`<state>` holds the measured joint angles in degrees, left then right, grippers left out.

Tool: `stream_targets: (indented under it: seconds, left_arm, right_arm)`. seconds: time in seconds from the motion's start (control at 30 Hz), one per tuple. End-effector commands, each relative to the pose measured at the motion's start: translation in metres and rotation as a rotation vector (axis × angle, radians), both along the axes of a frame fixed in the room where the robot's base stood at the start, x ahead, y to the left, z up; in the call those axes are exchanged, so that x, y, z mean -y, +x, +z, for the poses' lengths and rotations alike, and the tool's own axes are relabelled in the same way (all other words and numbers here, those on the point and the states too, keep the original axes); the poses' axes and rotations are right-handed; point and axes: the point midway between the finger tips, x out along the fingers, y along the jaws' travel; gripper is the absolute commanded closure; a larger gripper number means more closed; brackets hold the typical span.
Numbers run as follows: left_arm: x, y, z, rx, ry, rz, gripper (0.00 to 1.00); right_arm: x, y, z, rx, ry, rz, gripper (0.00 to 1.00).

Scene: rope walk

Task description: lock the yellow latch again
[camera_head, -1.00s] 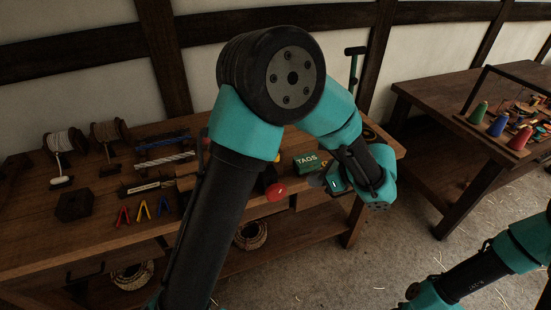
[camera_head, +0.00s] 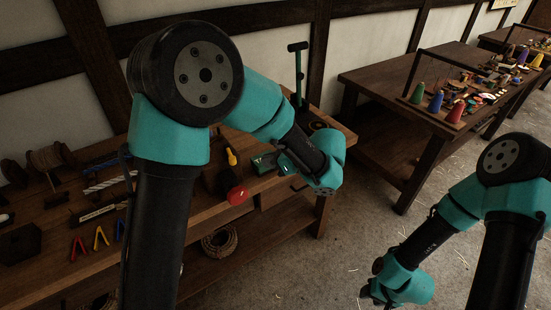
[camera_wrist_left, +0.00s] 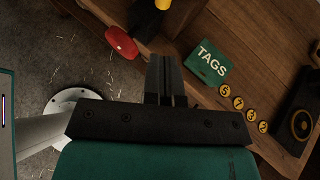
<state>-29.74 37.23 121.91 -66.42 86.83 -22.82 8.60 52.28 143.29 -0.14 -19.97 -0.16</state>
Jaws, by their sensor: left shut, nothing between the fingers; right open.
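A yellow piece (camera_head: 231,157), perhaps the latch, stands up from a dark block on the bench, behind a red knob (camera_head: 238,195). I cannot tell whether it is locked. In the left wrist view the yellow piece (camera_wrist_left: 162,4) is cut by the top edge, with the red knob (camera_wrist_left: 122,43) to its left. My left gripper (camera_wrist_left: 165,62) is shut and empty, apart from both, near the bench's front edge and left of the green TAGS box (camera_wrist_left: 208,63). In the head view its fingers are mostly hidden by my arm. My right gripper (camera_head: 371,292) is open, low over the floor.
Several yellow numbered discs (camera_wrist_left: 238,103) lie beside the TAGS box. A teal upright post (camera_head: 298,75) stands at the bench's right end. Coloured clips (camera_head: 100,238) lie at the left. A second bench (camera_head: 380,80) holds coloured cones. Open floor lies between the benches.

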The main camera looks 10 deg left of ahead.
Motion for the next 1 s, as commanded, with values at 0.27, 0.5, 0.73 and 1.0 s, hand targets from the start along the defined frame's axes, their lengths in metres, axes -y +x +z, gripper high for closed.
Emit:
stream_targets:
  seconds: [0.27,0.5,0.73,1.0]
  left_arm:
    - [-0.042,0.007,-0.026,-0.002,-0.001,0.003,1.00]
    - [-0.075,0.013,-0.031,-0.001,-0.001,0.002,1.00]
    - [-0.088,0.015,-0.031,-0.001,-0.001,-0.001,1.00]
    - [-0.088,0.015,-0.031,-0.001,-0.001,-0.001,1.00]
  right_arm:
    - [0.000,0.000,0.000,0.000,0.000,0.000,0.57]
    - [0.000,0.000,0.000,0.000,0.000,0.000,0.57]
    - [0.000,0.000,0.000,0.000,0.000,0.000,0.57]
    - [0.000,0.000,0.000,0.000,0.000,0.000,0.57]
